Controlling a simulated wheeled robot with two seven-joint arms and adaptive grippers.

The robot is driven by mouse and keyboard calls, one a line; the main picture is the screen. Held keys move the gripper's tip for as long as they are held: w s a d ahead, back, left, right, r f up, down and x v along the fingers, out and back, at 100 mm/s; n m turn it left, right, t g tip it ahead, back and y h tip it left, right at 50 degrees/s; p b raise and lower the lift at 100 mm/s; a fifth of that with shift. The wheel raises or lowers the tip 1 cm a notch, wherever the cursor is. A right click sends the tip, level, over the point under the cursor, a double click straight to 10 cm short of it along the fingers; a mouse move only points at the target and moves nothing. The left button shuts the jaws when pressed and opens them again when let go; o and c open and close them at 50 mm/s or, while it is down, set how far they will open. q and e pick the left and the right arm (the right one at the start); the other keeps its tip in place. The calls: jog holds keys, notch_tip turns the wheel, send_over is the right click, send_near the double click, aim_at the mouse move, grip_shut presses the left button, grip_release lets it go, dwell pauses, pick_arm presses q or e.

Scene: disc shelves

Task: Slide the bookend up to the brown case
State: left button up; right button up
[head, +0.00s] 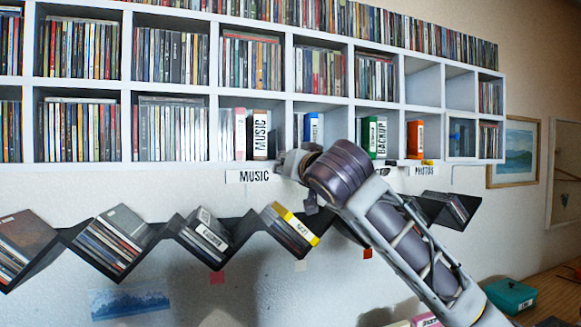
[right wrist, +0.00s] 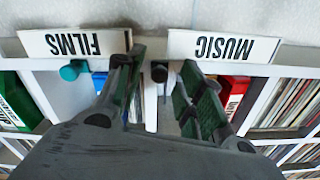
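A dark brown case (head: 261,134) with a white MUSIC label stands upright in a lower-row compartment in the head view, beside a pale case (head: 240,134). My right gripper (head: 299,163) is at the front of the lower row, just right of this case. In the right wrist view its two fingers (right wrist: 161,92) are apart. A dark round knob (right wrist: 160,73) shows between them, near a white upright; I cannot tell whether it belongs to the bookend or whether the fingers touch it. The bookend's body is not clearly visible. My left gripper is not in view.
A blue case (head: 313,127) stands in the neighbouring compartment, and an orange case (head: 415,138) further right. Upright dividers separate the compartments. A MUSIC sign (head: 254,177) hangs below the shelf edge. A black zigzag rack (head: 160,232) with discs is below.

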grip_shut()
jog(key=shift+a, duration=0.15)
jog(key=shift+s+a+f, duration=0.1)
jog(key=shift+s+a, duration=0.1)
jog(key=shift+a, duration=0.45)
jog(key=shift+s+a+r, duration=0.1)
jog(key=shift+s+a, duration=0.15)
jog(key=shift+a, duration=0.45)
jog(key=shift+s+a+f, duration=0.1)
jog(key=shift+s+a, duration=0.1)
jog(key=shift+a, duration=0.45)
jog(key=shift+o, duration=0.6)
grip_release()
jog(key=shift+s+d, duration=0.1)
